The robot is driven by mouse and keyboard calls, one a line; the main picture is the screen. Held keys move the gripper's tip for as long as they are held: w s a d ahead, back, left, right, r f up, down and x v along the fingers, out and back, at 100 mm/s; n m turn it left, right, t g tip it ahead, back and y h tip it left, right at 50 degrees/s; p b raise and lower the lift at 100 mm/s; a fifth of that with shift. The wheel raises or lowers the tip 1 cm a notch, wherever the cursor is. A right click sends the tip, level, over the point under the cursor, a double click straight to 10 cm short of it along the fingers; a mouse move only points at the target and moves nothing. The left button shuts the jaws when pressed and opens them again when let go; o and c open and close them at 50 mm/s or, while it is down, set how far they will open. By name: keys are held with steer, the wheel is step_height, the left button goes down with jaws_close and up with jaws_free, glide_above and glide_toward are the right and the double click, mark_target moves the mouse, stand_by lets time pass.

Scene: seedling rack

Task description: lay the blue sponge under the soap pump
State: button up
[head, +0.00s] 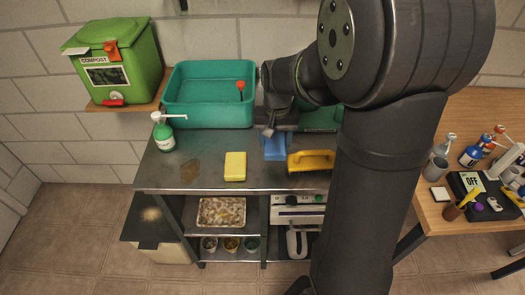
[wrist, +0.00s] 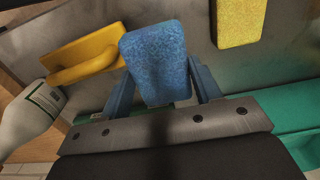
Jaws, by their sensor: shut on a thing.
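The blue sponge (head: 275,149) is held over the metal counter; it also shows in the wrist view (wrist: 157,65). My gripper (head: 272,132) is shut on it, with a blue finger on either side in the wrist view (wrist: 160,85). The sponge's height above the counter is hard to tell. The soap pump (head: 163,134), green with a white label and white spout, stands upright at the counter's back left. It is left of my gripper and clearly apart from the sponge. Its base rests on the counter.
A yellow sponge (head: 235,167) and a brownish diamond patch (head: 190,170) lie between pump and gripper. A yellow-handled tool (head: 311,160) is to the right. A teal basin (head: 211,125) stands behind. A white bottle (wrist: 32,118) shows in the wrist view. My arm hides the counter's right part.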

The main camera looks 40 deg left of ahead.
steer(key=a, duration=0.1)
steer(key=s+a+f, duration=0.1)
steer(key=a+f, duration=0.1)
steer(key=shift+s+a+f, duration=0.2)
steer(key=shift+s, duration=0.15)
steer(key=shift+f, duration=1.9)
steer(key=shift+f, duration=0.2)
steer(key=o, duration=0.7)
steer(key=shift+c, duration=0.2)
